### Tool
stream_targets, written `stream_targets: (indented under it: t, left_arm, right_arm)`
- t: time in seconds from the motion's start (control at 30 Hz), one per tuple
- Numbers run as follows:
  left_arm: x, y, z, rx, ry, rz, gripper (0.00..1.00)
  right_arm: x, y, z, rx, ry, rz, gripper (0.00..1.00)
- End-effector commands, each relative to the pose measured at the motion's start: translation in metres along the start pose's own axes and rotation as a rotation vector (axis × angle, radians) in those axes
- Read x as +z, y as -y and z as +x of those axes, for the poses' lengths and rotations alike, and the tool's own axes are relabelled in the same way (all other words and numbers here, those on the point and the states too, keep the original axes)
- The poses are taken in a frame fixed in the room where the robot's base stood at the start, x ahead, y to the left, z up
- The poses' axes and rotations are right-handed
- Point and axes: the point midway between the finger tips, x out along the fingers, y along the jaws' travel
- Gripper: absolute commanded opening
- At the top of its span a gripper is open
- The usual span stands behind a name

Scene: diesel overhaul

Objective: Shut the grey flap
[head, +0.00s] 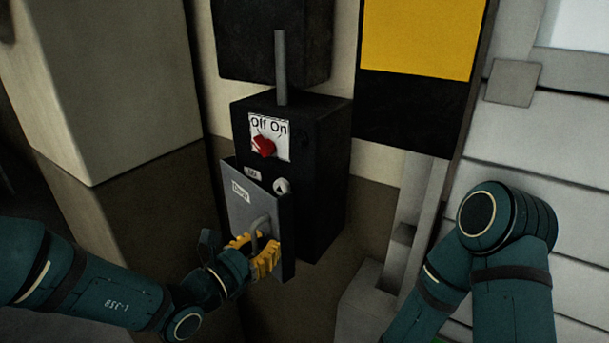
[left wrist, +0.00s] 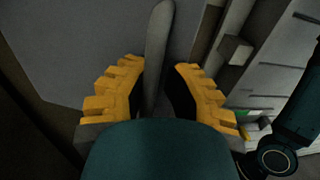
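The grey flap (head: 238,208), with a small white label, is on the lower front of a black box (head: 325,190). It seems to stand slightly out from the box. Its grey bar handle (head: 259,222) shows on the flap's face. My left gripper (head: 254,252), with yellow fingers, is at this handle. In the left wrist view, the handle (left wrist: 157,45) runs between the two fingers (left wrist: 158,95), with a gap visible on the right finger's side. The flap's grey face (left wrist: 80,45) fills the upper left there. My right gripper is out of view.
A red switch knob (head: 263,146) on an "Off On" plate sits above the flap, with a round knob (head: 282,186) below it. A grey rod (head: 281,65) rises from the box. A yellow and black panel (head: 418,40) stands right. A pale block (head: 110,80) stands left.

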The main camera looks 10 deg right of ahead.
Motion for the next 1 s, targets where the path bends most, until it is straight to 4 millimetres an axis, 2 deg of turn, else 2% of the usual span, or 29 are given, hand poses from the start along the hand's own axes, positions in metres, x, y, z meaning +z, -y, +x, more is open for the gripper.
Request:
stream_targets:
  t: [0.17, 0.37, 0.67, 0.7, 0.8, 1.0]
  left_arm:
    - [0.000, -0.001, 0.000, 0.001, 0.000, 0.000, 0.09]
    - [0.000, 0.000, 0.002, 0.004, 0.001, 0.001, 0.04]
    - [-0.003, 0.013, 0.038, 0.112, 0.002, 0.001, 0.00]
    - [-0.002, 0.014, 0.043, 0.127, -0.001, -0.001, 0.00]
    - [0.005, 0.017, 0.052, 0.151, -0.003, -0.007, 0.00]
    - [0.002, 0.017, 0.059, 0.185, -0.001, 0.000, 0.01]
  right_arm:
    - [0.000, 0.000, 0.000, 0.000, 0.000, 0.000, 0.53]
    - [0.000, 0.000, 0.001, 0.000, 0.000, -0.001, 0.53]
    - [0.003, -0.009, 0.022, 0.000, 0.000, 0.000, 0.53]
    - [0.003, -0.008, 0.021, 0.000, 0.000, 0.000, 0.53]
    - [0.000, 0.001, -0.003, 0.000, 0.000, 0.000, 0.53]
    - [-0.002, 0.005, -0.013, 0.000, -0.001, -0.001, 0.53]
